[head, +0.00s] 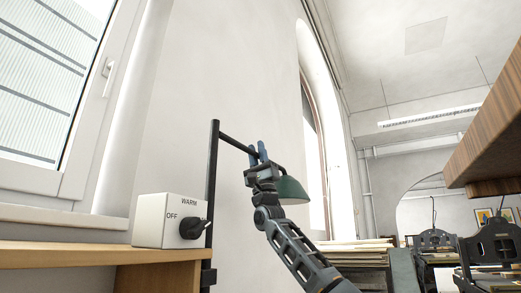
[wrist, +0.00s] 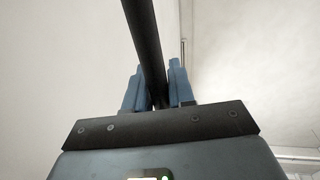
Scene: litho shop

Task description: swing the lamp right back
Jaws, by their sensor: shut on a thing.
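The lamp has a black upright post (head: 213,185) at the bench end and a thin black arm (head: 233,143) reaching right from its top. Its green shade (head: 291,190) hangs at the right, partly hidden behind my gripper. My gripper (head: 257,152) points up and is shut on the lamp arm, with blue fingers on either side of it. In the wrist view the black lamp arm (wrist: 147,45) runs between my fingertips (wrist: 155,85). The joint between the arm and shade is hidden by my gripper.
A white box (head: 165,222) with a black knob marked OFF and WARM stands on the wooden bench (head: 150,252), left of the post. A window (head: 55,90) is at the left. Stacked sheets (head: 355,250) and black presses (head: 490,250) stand at the right. A wooden overhang (head: 490,140) juts in at upper right.

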